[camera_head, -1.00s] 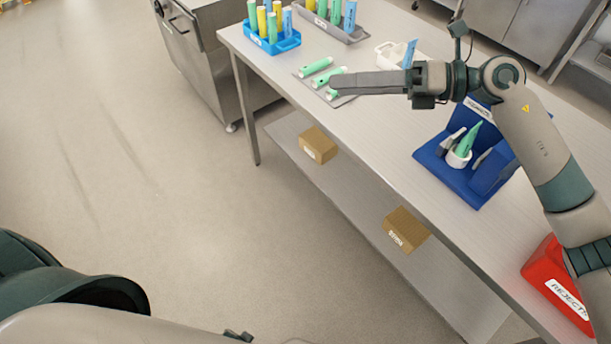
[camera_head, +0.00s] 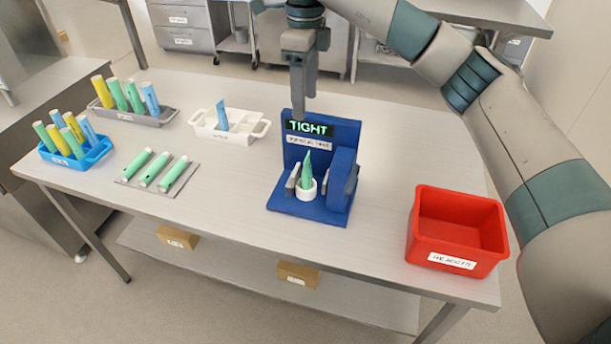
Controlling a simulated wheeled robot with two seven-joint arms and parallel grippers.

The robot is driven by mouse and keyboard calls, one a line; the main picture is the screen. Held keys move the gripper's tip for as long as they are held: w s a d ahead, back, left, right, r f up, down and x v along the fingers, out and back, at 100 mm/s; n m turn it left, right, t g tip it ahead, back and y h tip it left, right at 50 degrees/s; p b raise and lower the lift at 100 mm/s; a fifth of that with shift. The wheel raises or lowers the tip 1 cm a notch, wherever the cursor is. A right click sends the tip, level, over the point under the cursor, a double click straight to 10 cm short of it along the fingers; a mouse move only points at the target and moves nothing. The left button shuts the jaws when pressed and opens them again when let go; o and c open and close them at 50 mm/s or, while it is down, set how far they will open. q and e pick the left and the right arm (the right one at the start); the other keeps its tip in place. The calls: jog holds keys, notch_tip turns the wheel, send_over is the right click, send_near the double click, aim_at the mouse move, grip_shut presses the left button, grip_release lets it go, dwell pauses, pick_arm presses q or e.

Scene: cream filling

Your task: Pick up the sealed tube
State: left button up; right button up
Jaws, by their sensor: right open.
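A green tube (camera_head: 307,169) with a narrow, pointed top stands upright in a white round holder (camera_head: 306,188) on the blue sealing device (camera_head: 281,203). Grey jaws flank the tube on the device. The device's display (camera_head: 310,129) reads "TIGHT". My right gripper (camera_head: 303,92) is open, points down and is empty. It appears above the device, near its display in the picture, apart from the tube; its exact depth is hard to tell. My left gripper is out of view.
Three green tubes lie on a grey mat (camera_head: 127,181). A blue rack (camera_head: 68,163) and a grey rack (camera_head: 140,119) hold several tubes. A white tray (camera_head: 238,135) holds a blue tube. A red rejects bin (camera_head: 459,211) stands at the right. The table's front middle is clear.

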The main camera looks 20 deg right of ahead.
jog(key=shift+f, duration=0.1)
jog(key=p, duration=0.5)
send_over(307, 157)
jog(key=f, duration=1.1)
jog(key=shift+w+a+f, duration=0.1)
jog(key=shift+w+f, duration=0.15)
jog(key=shift+w, duration=0.1)
jog(key=shift+f, duration=0.35)
jog(key=f+p, duration=0.2)
jog(key=p, duration=0.1)
jog(key=shift+s+f, duration=0.1)
jog(key=shift+s, duration=0.15)
notch_tip(307, 157, down, 2)
jog(key=shift+p, duration=0.5)
jog(key=shift+f, duration=0.45)
